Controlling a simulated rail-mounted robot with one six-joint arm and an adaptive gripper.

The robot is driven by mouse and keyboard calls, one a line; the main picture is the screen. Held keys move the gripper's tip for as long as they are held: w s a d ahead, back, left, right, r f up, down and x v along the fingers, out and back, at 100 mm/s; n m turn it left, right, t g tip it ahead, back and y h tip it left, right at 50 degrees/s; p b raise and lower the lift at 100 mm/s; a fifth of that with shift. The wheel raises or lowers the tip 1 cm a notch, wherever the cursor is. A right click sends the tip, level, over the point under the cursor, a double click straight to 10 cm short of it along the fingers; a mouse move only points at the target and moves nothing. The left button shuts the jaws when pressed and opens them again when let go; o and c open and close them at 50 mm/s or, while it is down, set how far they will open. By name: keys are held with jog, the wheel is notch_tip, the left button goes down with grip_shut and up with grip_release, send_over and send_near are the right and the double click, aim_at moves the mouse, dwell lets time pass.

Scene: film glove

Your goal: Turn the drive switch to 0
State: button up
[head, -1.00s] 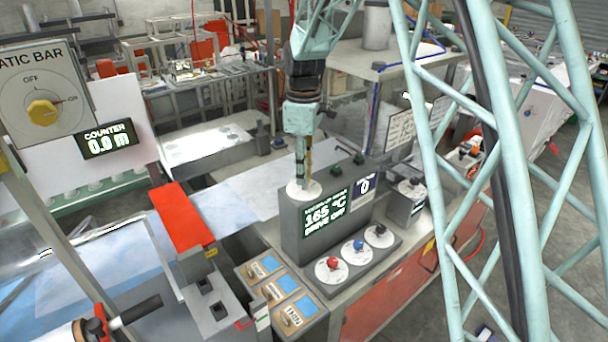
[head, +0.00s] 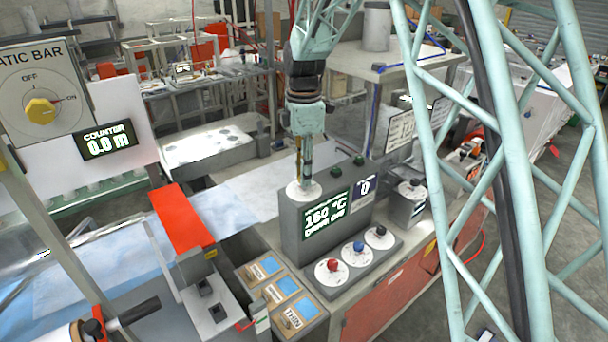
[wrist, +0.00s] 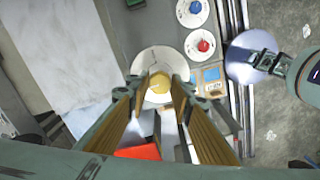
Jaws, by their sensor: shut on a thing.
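A grey control box (head: 291,234) stands in the middle of the head view, with a round white dial (head: 303,196) on top. My gripper (head: 304,182) points straight down at this dial. In the wrist view the dial (wrist: 148,62) carries a yellow knob (wrist: 159,82), which sits between my gripper's fingertips (wrist: 160,92). My gripper is shut on the yellow knob. The dial's markings are too small to read. The green display (head: 326,214) reads about 160 °C with a line that looks like "DRIVE OFF". A small display beside it (head: 365,187) shows 0.
Red (head: 332,265), blue (head: 358,246) and black (head: 379,231) knobs on white dials stand in front of the box. An orange-red bar (head: 180,216) lies to the left. A dial with a yellow knob (head: 40,110) hangs at the far left, above a counter display (head: 107,141) reading 0.0 m.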

jog(key=o, duration=0.9)
notch_tip(320, 180, up, 12)
dwell(0.7)
dwell(0.5)
